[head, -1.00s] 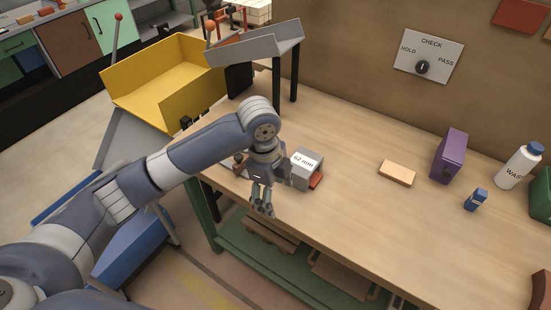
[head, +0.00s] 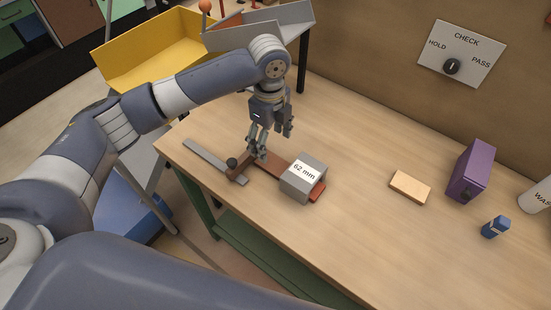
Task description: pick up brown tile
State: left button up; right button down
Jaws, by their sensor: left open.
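A brown flat piece (head: 268,165) lies on the workbench, running to the left side of a grey block (head: 304,178) marked "62 mm". A reddish-brown end (head: 319,191) shows at the block's right side. I cannot tell whether these are one piece, or which part is a loose tile. My left gripper (head: 265,148) points down just above the brown piece, its fingers apart and nothing seen between them. The fingers hide part of the piece; contact is unclear. My right gripper is out of view.
A grey flat bar (head: 212,160) and a dark round knob (head: 232,162) are by the brown piece. A tan block (head: 410,187), purple box (head: 469,171) and small blue bottle (head: 495,227) stand right. Yellow bin (head: 150,60) and grey tray (head: 270,33) are behind my arm. The bench's front middle is clear.

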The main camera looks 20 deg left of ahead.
aim_at(272, 162)
pick_arm(q)
jog(key=shift+s+f, duration=0.25)
jog(key=shift+f, duration=1)
jog(key=f+p, duration=0.1)
jog(key=f, duration=0.4)
jog(key=shift+d+p, duration=0.2)
jog(key=shift+p, duration=0.15)
jog(key=shift+f, duration=0.1)
jog(key=shift+c, duration=0.3)
jog(key=c, duration=1.2)
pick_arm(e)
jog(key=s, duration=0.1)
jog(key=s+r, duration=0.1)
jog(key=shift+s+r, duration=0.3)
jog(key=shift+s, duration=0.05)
